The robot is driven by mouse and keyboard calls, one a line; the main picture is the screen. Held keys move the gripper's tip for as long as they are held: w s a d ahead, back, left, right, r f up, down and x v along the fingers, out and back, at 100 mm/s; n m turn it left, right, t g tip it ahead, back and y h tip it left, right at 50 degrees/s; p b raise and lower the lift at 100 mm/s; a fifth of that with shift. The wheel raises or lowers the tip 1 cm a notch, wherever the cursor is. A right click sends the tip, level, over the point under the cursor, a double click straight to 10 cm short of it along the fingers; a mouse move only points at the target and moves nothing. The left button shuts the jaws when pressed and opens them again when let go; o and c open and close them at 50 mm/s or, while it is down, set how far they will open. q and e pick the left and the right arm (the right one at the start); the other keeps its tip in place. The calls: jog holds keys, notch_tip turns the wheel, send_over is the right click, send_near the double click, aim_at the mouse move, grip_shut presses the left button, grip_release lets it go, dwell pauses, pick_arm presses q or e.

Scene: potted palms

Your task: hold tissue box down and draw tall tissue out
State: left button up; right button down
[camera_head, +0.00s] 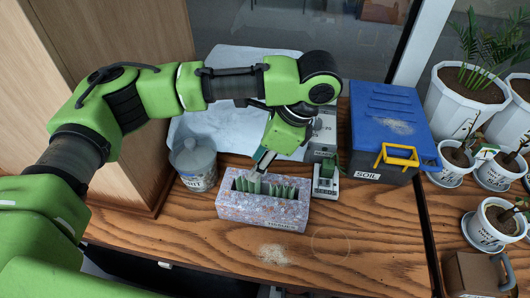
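The speckled tissue box (250,211), marked TISSUES, sits on the wooden table in the head view. Several green tissues (278,190) stand up in its long top opening. My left gripper (261,164) points down at the box's back edge, over the left-middle part of the opening. It is small and partly hidden by its own wrist, so I cannot tell whether its fingers are open or touch a tissue. Which tissue is the tallest is also unclear. My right gripper is not in view.
A lidded jar (195,166) stands left of the box, with a crumpled white sheet (225,122) behind. A small device (325,180) and a blue-lidded SOIL bin (385,115) are on the right. Potted plants (470,100) line the far right. The table in front is clear except for crumbs.

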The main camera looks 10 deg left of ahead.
aim_at(245, 186)
pick_arm(q)
jog(key=x, duration=0.8)
grip_shut()
